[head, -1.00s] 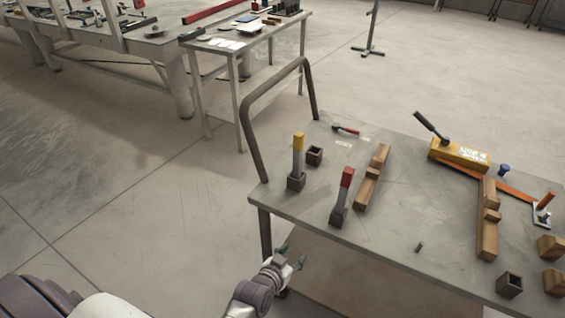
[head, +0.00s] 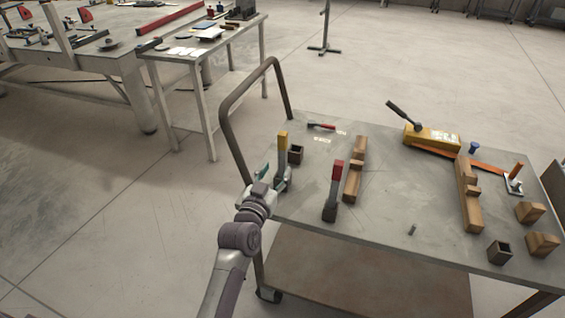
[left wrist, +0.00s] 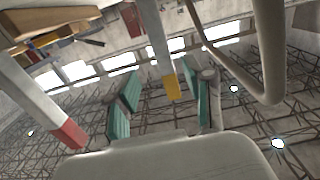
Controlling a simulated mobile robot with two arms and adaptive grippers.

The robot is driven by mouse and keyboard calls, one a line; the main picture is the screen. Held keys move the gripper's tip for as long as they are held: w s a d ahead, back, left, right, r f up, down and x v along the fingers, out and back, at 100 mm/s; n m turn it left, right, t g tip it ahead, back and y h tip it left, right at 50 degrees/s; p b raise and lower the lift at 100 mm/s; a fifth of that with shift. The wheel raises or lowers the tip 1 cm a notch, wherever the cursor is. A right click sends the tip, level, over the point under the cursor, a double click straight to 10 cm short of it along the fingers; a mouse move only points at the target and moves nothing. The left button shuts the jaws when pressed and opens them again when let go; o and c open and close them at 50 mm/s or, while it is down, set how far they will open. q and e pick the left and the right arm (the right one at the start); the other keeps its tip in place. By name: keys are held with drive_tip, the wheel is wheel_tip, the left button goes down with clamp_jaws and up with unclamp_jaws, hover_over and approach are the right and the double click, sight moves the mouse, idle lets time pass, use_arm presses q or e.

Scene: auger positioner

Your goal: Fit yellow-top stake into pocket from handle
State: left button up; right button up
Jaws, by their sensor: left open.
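The yellow-top stake (head: 283,152) stands upright near the trolley's left end; its foot is partly hidden by my left gripper. My left gripper (head: 274,180) is open at the trolley's left edge, its fingers low around or beside the stake. In the left wrist view, the stake (left wrist: 163,50) shows between the spread teal fingers (left wrist: 160,95), nearer the right one; contact is not visible. A small dark empty square pocket (head: 296,155) sits just right of the stake. The trolley's bent tube handle (head: 232,105) rises behind; it also shows in the left wrist view (left wrist: 272,60). My right gripper is out of view.
A red-top stake (head: 337,177) stands in a dark base to the right, beside a notched wooden block (head: 355,172). Another open dark box (head: 500,251) is at the front right. A yellow tool (head: 432,136) lies farther back. The trolley top's middle (head: 400,195) is mostly clear.

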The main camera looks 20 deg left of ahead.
sight(281, 159)
use_arm(q)
drive_tip(key=w, duration=0.7)
drive_tip(key=shift+w+a+f, duration=0.15)
drive_tip(key=shift+w+f, duration=0.1)
drive_tip(key=shift+f, duration=0.05)
drive_tip(key=shift+c, duration=0.2)
clamp_jaws()
